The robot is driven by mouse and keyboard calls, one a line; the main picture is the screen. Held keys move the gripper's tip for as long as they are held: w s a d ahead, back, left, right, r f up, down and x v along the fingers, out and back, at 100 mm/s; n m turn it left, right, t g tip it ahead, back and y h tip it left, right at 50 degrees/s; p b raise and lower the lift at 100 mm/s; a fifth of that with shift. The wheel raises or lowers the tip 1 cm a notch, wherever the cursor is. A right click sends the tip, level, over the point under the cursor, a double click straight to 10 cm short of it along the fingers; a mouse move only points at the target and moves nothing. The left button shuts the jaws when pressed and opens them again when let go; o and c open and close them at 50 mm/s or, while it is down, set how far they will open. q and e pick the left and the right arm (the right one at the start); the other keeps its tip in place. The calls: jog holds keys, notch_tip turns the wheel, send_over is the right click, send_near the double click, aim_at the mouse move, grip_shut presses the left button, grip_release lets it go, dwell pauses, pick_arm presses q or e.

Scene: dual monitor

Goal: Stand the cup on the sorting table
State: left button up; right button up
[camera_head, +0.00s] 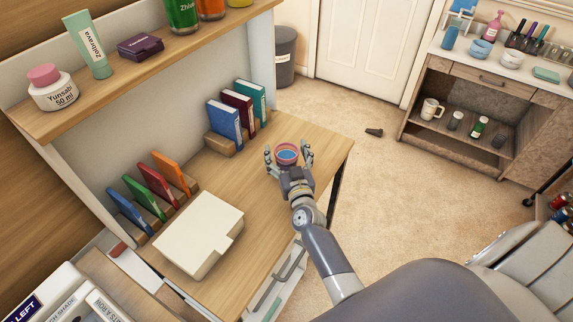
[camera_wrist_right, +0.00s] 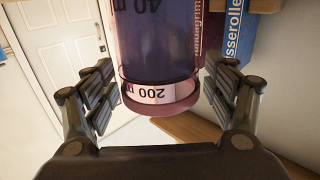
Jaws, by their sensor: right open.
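The cup (camera_head: 287,153) is a small round vessel with a pink rim and blue inside, over the far right part of the wooden table (camera_head: 262,215). My right gripper (camera_head: 288,158) is open, with one finger on each side of the cup. In the right wrist view the cup (camera_wrist_right: 160,50) is see-through pink with upside-down markings, between the spread fingers (camera_wrist_right: 158,88); gaps show on both sides. I cannot tell whether its base touches the table. My left gripper is not in view.
A cream box (camera_head: 198,233) lies at the table's near end. Several coloured books (camera_head: 226,120) stand in wooden holders along the back, under a shelf (camera_head: 140,66) with bottles. A cabinet (camera_head: 490,90) with a white mug (camera_head: 431,108) stands at right. The table's middle is clear.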

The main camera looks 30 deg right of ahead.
jog(key=c, duration=1.6)
jog(key=shift+r, duration=0.1)
grip_shut()
jog(key=shift+r, duration=0.1)
